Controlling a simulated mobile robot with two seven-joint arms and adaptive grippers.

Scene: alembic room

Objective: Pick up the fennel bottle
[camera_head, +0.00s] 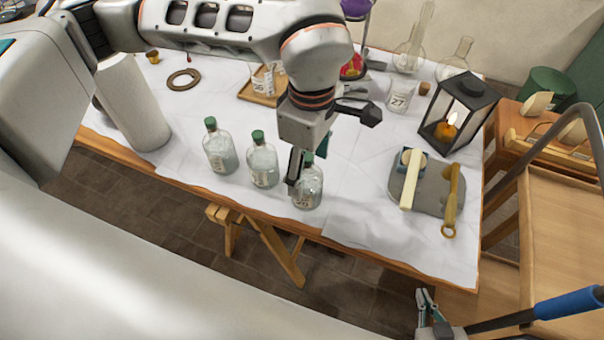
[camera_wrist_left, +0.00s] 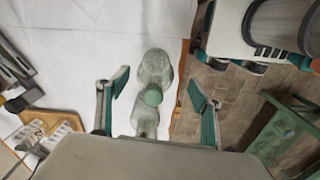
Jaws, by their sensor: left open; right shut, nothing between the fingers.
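Three clear glass bottles with green caps stand upright in a row near the table's front edge: a left one (camera_head: 220,148), a middle one (camera_head: 262,162) and a right one (camera_head: 308,190). Their labels are too small to read, so I cannot tell which is fennel. My left gripper (camera_head: 309,160) is open at the right bottle's neck, partly hiding its top. My right gripper (camera_head: 430,304) is shut and empty at the lower right, away from the bottles.
A white cylinder (camera_head: 135,105) stands at the table's left. A grey board (camera_head: 430,185) with tools and a black lantern (camera_head: 458,108) are to the right. A wooden tray (camera_head: 246,94) and glassware are behind. Cloth between bottles and board is clear.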

